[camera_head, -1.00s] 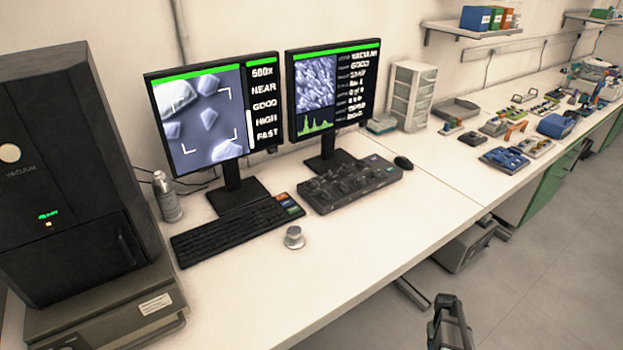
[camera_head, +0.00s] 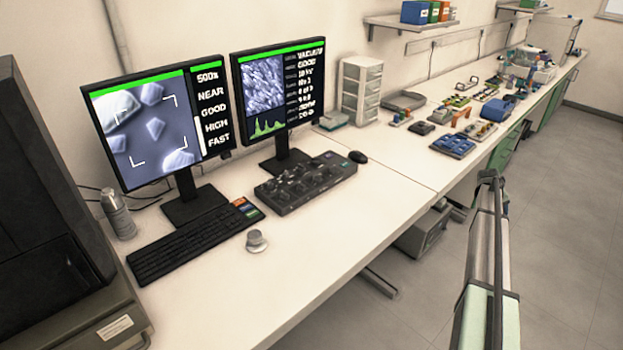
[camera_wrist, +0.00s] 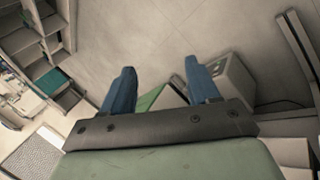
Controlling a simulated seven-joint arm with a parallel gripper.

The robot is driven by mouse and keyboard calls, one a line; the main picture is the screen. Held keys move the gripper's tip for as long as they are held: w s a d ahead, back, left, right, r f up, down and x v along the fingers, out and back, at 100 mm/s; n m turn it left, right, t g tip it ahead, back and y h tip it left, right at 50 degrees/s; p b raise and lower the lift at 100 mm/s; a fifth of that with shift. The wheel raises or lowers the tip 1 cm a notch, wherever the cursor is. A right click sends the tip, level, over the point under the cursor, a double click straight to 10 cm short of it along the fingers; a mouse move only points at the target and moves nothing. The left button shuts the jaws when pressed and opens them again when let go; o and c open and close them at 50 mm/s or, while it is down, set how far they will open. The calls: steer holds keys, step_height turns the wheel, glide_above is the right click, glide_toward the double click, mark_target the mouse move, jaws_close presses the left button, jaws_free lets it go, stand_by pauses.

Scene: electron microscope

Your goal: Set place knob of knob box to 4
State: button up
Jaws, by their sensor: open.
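The knob box (camera_head: 305,183) is a low dark box with several knobs on top, lying on the desk in front of the right monitor. Its knobs are too small in the head view to read their settings or labels. My gripper (camera_wrist: 159,68) shows in the wrist view with two blue fingers spread apart and nothing between them. It is over the floor, away from the knob box, which is not in the wrist view. In the head view my arm stands at the right, beyond the desk's front edge.
Two monitors (camera_head: 150,125) stand behind a keyboard (camera_head: 190,245). A small silver knob-like piece (camera_head: 256,240) stands on the desk near the keyboard. A mouse (camera_head: 357,157) lies right of the box. The desk front (camera_head: 330,250) is clear. A grey case (camera_wrist: 232,85) stands on the floor.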

steer(key=w+a+r+n, duration=0.2)
steer(key=w+a+r, duration=0.4)
steer(key=w+r, duration=0.2)
steer(key=shift+n+t+y, duration=0.5)
steer(key=shift+n+y, duration=0.2)
steer(key=shift+n, duration=0.1)
steer(key=w+a, duration=0.1)
steer(key=a, duration=0.3)
steer(key=w+a+r, duration=0.1)
steer(key=w+a, duration=0.1)
steer(key=a, duration=0.2)
steer(key=w+a+r, duration=0.1)
steer(key=a, duration=0.3)
steer(key=shift+w+a+r, duration=0.25)
steer(key=shift+w, duration=0.15)
steer(key=w+a+r+n+y, duration=0.1)
steer(key=w+a+r+n, duration=0.15)
steer(key=a, duration=1.35)
steer(key=n+g+y, duration=0.3)
steer(key=n+y, duration=0.1)
steer(key=n, duration=0.4)
glide_toward(268, 181)
steer(key=f, duration=0.9)
steer(key=shift+s+a+f, duration=0.1)
steer(key=shift+s, duration=0.2)
